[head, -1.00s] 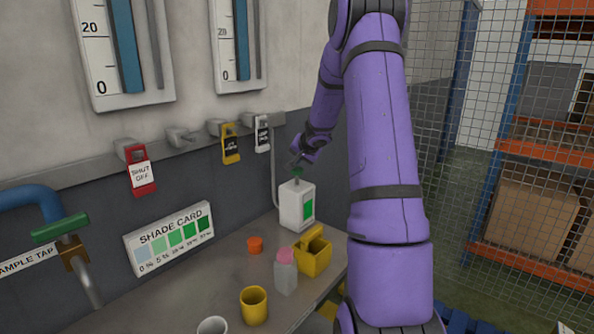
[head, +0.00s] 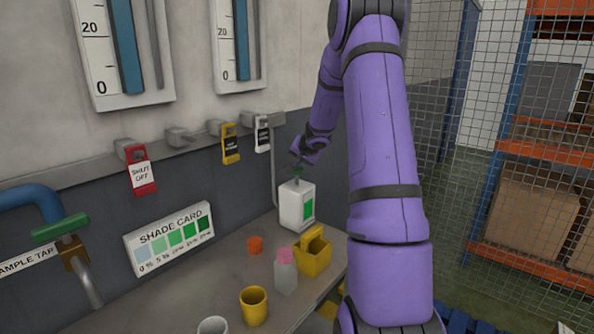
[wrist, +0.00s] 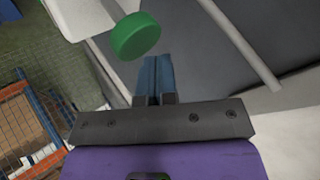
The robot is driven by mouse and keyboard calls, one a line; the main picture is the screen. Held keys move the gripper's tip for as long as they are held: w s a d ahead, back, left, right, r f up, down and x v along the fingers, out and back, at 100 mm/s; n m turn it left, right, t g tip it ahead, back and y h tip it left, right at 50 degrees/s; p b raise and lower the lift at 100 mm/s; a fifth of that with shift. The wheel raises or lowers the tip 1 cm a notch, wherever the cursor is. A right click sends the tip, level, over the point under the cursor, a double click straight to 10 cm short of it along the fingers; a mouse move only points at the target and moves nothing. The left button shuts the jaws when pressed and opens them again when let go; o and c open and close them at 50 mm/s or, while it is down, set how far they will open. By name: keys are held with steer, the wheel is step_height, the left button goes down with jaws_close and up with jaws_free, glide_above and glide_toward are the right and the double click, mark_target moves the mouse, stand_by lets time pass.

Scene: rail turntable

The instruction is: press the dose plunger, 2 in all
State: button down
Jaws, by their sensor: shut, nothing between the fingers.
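The white dose dispenser (head: 291,204) stands upright at the back of the bench, with a green patch on its front. Its green plunger (head: 298,174) is on top, just under my gripper (head: 296,160) in the head view. In the wrist view the round green plunger (wrist: 135,36) is just left of and beyond the fingertips of my gripper (wrist: 153,72). My fingers are shut and empty. I cannot tell whether they touch the plunger. Part of the white dispenser (wrist: 80,14) shows at the top left of the wrist view.
A bottle with a pink cap (head: 285,275), a yellow caddy (head: 315,255), a yellow cup (head: 253,306) and an orange cap (head: 255,245) stand on the bench. The wall behind carries tagged valves and a shade card (head: 170,240). A mesh fence (head: 500,130) is on the right.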

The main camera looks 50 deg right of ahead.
mark_target(299, 169)
steer(key=shift+f, duration=1.45)
stand_by(1.5)
steer(key=shift+r, duration=1.75)
steer(key=shift+r, duration=2.5)
